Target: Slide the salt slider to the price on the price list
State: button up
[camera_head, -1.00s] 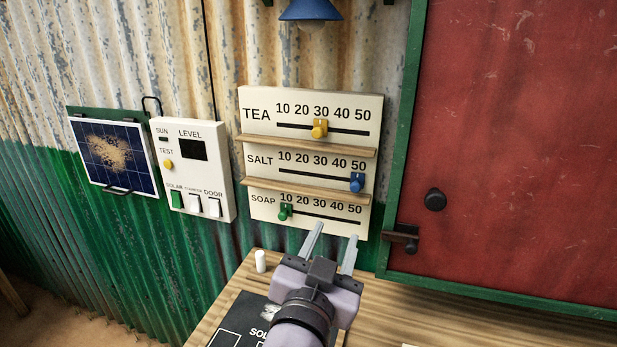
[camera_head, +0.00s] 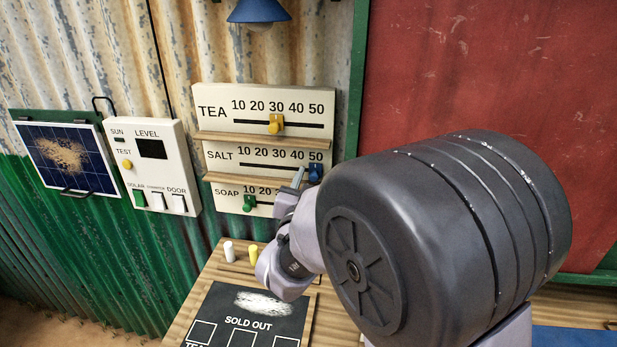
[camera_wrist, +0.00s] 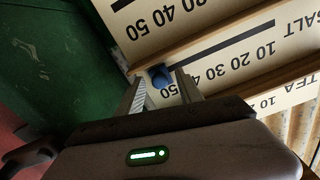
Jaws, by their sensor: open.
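The blue salt slider (camera_head: 315,172) sits at the right end of its slot, under 50, on the cream slider board (camera_head: 205,98). My gripper (camera_head: 305,179) is at the board beside the slider; my own arm hides part of it. In the wrist view, which shows the board upside down, my gripper (camera_wrist: 161,84) is open, with the blue slider (camera_wrist: 160,74) in the gap between its fingertips. I cannot tell whether either finger touches it. I see no readable price list in these frames.
The yellow tea slider (camera_head: 275,124) is under 30 and the green soap slider (camera_head: 249,203) under 10. Wooden ledges (camera_head: 235,140) separate the rows. A "SOLD OUT" board (camera_head: 205,305), white chalk (camera_head: 229,251) and yellow chalk (camera_head: 253,254) lie below. A red panel (camera_head: 540,70) is at right.

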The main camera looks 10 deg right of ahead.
grip_shut()
dwell(1.4)
